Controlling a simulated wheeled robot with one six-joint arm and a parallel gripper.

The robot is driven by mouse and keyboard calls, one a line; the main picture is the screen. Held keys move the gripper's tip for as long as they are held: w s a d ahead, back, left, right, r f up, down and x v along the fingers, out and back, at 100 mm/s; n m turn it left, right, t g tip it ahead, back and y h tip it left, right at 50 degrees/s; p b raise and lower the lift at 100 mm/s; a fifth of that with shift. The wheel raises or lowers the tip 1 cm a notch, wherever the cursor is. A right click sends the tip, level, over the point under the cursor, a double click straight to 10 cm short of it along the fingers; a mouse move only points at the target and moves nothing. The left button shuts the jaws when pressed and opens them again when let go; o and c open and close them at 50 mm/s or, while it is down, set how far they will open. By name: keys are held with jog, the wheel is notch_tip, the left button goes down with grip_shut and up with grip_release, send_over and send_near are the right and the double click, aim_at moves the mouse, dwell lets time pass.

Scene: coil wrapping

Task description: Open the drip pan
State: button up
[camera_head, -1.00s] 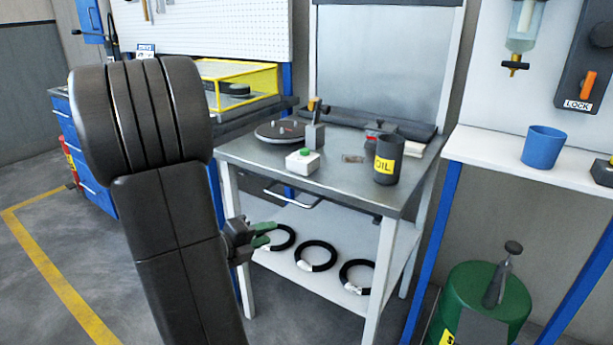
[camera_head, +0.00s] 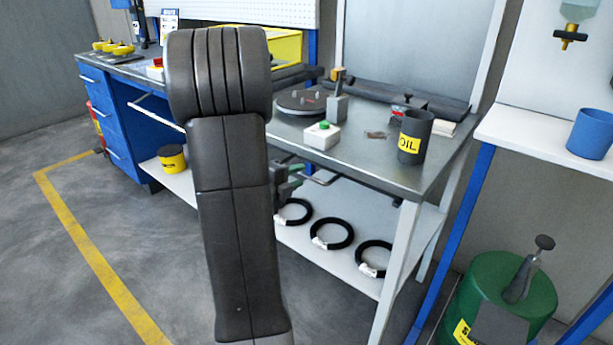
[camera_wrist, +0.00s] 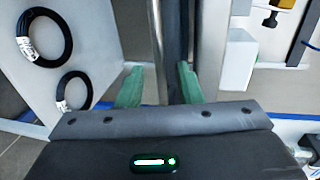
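A pull handle (camera_head: 322,181) shows under the front edge of the steel table (camera_head: 345,165); I take it to be the drip pan's handle. The pan itself cannot be made out. My gripper (camera_head: 293,178) is at the handle's left end in the head view, partly hidden behind my arm. In the wrist view my gripper (camera_wrist: 159,86) has its two green fingers apart. Narrow upright-looking strips run between and beyond them, beside the table's edge. I cannot tell whether a finger touches the handle.
The table holds a turntable disc (camera_head: 300,101), a white box with a green button (camera_head: 322,136) and an oil cup (camera_head: 414,140). Black coils (camera_head: 332,234) lie on the lower shelf. A green drum (camera_head: 497,300) stands at right. Open floor (camera_head: 90,215) lies at left.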

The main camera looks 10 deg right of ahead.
jog(key=shift+b+x, duration=0.35)
jog(key=shift+x, duration=2)
grip_shut()
